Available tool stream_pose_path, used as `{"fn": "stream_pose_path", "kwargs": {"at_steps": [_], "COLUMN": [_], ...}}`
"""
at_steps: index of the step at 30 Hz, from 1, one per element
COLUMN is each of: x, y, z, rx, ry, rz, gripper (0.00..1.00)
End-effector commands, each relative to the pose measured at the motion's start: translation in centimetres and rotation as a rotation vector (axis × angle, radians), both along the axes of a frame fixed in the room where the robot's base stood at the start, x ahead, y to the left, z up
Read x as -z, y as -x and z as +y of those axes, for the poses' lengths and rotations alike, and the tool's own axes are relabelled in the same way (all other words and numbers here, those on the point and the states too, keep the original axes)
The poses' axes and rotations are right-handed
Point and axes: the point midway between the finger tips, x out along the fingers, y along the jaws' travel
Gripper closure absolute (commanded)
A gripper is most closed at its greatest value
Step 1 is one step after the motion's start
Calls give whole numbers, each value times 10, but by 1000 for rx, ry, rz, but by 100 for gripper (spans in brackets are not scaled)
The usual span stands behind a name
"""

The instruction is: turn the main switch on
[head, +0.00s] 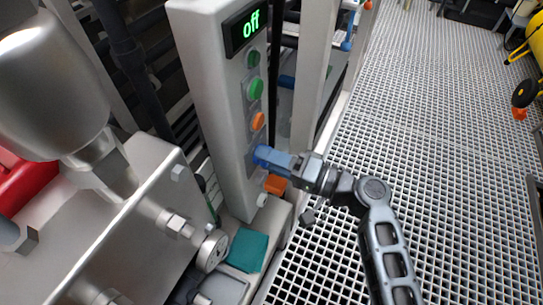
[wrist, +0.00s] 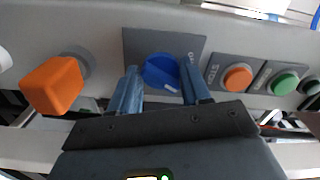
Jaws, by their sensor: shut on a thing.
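The main switch is a round blue knob (wrist: 162,71) with a white mark, on a dark plate (wrist: 137,45) on the grey control column (head: 207,75). My gripper (wrist: 163,88) has its two blue fingers on either side of the knob and is shut on it.
An orange block-shaped handle (wrist: 53,85) sticks out left of the knob. An orange button (wrist: 238,77) and a green button (wrist: 285,82) sit to its right. A steel vessel and pipework crowd the left in the head view. Open grating floor (head: 440,130) lies to the right.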

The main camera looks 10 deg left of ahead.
Motion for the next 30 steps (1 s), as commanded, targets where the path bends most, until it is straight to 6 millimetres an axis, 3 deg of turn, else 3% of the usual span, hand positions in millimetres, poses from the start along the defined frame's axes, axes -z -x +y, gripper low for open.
{"fn": "stream_pose_path", "kwargs": {"at_steps": [18,19,27,30], "x": [1,1,0,0], "y": [-1,-1,0,0], "z": [-1,-1,-1,-1], "rx": [3,3,1,1], "ry": [-15,-15,-15,-15], "rz": [45,45,43,43], "gripper": [83,52,27,27]}}
